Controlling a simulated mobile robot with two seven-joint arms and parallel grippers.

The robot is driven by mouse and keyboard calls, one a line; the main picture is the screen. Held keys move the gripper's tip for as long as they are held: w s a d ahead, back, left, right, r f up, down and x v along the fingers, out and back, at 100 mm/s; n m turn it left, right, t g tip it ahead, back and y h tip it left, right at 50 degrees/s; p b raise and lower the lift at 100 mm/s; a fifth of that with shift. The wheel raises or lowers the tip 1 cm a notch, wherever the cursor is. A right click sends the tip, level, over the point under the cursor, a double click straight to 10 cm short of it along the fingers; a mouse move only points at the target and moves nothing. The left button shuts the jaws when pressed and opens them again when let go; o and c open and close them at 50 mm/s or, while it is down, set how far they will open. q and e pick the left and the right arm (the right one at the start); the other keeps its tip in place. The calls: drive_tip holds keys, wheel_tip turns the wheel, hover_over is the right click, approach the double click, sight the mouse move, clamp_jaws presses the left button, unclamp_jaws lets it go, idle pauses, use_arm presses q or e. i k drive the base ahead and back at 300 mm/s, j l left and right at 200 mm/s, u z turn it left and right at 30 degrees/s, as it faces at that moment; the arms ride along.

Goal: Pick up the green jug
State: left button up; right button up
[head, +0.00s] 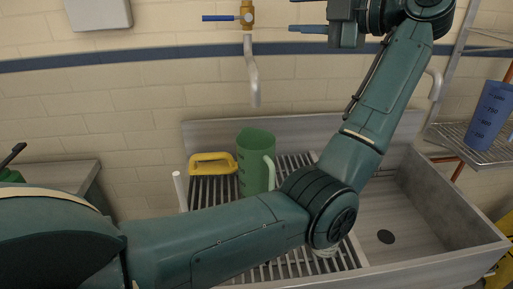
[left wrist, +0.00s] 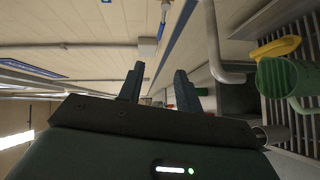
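The green jug (head: 255,160) stands upright on the ribbed draining surface of the sink, its pale green handle facing right. My left forearm passes in front of its lower part. The jug also shows at the right edge of the left wrist view (left wrist: 278,78). My left gripper (head: 303,28) is high at the top of the head view, above and to the right of the jug, with its fingers pointing left. In the left wrist view the gripper (left wrist: 158,86) has its two fingers apart with nothing between them. My right gripper is not in view.
A yellow object (head: 212,158) lies just left of the jug. A tap (head: 247,14) with a blue lever and a downward spout (head: 253,75) is on the wall behind. The sink basin (head: 400,215) at right is empty. A blue jug (head: 489,115) stands on a wire shelf.

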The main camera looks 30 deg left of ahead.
sight(255, 147)
drive_tip(key=k+l, duration=0.3)
drive_tip(key=k, duration=0.15)
drive_tip(key=k+l, duration=0.25)
drive_tip(key=k, duration=0.25)
drive_tip(key=k+l, duration=0.3)
drive_tip(key=k, duration=0.15)
